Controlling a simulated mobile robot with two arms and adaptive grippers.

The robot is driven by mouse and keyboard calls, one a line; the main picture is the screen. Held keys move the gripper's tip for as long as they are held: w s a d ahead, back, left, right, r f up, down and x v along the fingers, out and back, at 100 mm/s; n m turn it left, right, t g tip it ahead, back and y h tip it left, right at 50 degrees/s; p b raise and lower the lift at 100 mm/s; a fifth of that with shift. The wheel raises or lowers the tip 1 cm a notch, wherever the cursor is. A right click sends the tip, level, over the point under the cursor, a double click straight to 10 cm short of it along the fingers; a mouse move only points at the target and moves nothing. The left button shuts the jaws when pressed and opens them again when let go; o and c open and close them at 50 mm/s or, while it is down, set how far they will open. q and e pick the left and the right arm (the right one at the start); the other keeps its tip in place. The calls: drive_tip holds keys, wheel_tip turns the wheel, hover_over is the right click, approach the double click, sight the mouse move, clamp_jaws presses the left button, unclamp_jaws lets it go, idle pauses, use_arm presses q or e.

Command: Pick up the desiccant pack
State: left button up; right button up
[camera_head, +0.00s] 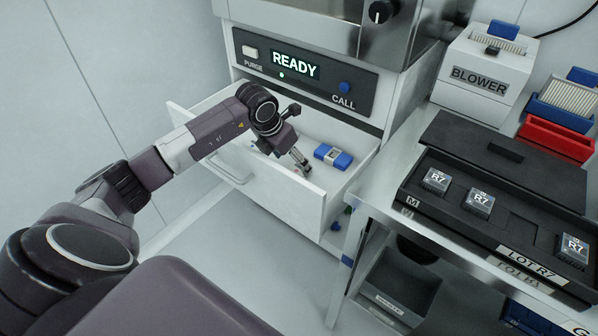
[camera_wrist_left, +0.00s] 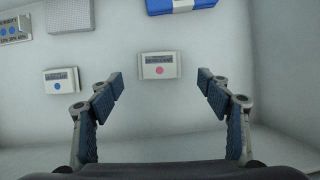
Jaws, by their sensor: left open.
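My left gripper (camera_head: 299,165) is open and reaches down into the open drawer (camera_head: 275,189). In the left wrist view its two fingers (camera_wrist_left: 160,84) are spread wide with nothing between the pads. A small white pack with a pink dot (camera_wrist_left: 159,66) lies on the drawer floor, centred between the fingertips and slightly beyond them. A similar white pack with a blue dot (camera_wrist_left: 62,81) lies left of the fingers. Their print is too small to read, so I cannot tell more of either pack. In the head view the gripper mostly hides the packs. My right gripper is not in view.
A blue and white case (camera_head: 333,156) lies in the drawer beside the gripper and shows at the top of the wrist view. A grey block (camera_wrist_left: 71,15) and another blue-marked item (camera_wrist_left: 14,31) lie upper left there. A black tray (camera_head: 480,225) stands on the right bench.

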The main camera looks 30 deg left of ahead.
sight(297, 170)
use_arm(q)
drive_tip(key=x, duration=0.4)
drive_tip(key=shift+w+f, duration=0.2)
drive_tip(key=shift+f, duration=0.1)
drive_tip(key=c, duration=1.1)
drive_tip(key=shift+r, duration=0.1)
